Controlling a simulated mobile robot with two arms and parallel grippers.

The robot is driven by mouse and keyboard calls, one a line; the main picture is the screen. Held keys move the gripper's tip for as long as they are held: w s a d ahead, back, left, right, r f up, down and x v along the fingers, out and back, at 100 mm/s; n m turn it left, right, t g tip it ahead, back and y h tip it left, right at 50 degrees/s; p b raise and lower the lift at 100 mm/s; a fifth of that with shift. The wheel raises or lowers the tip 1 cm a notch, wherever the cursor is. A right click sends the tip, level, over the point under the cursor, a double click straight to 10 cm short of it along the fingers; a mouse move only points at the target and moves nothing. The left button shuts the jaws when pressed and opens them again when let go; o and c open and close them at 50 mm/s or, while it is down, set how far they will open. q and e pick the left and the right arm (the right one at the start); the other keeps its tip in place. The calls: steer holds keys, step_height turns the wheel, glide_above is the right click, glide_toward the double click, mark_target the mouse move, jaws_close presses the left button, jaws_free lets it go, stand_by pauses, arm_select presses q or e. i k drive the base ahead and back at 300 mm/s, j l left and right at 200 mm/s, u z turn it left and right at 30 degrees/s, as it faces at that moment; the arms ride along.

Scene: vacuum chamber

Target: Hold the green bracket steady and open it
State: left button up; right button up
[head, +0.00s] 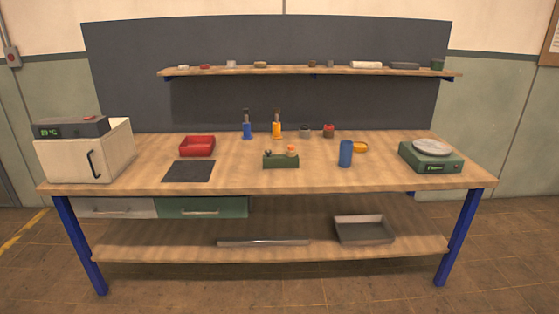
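A small green block-like piece (281,162), the closest match to a green bracket, sits on the middle of the workbench near its front edge. A dark round knob (268,153) and an orange-capped part (292,150) stand up from its top. It is too small to tell whether it is open or closed. Nothing touches it from outside. Neither of my grippers is in view.
The wooden bench (230,178) also holds a red tray (197,146), a dark mat (188,171), a blue cylinder (345,153), a green scale (431,160) and a white box (85,157). A shelf (300,71) hangs behind. Bench space around the green piece is mostly clear.

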mark_target(275, 162)
steer(key=z, duration=0.25)
steer(key=i+j+z, duration=0.25)
steer(key=j, duration=0.15)
steer(key=j+z, duration=0.25)
steer(key=j, duration=0.15)
steer(key=i+j+z, duration=0.15)
steer(key=j+z, duration=0.15)
steer(key=j, duration=0.2)
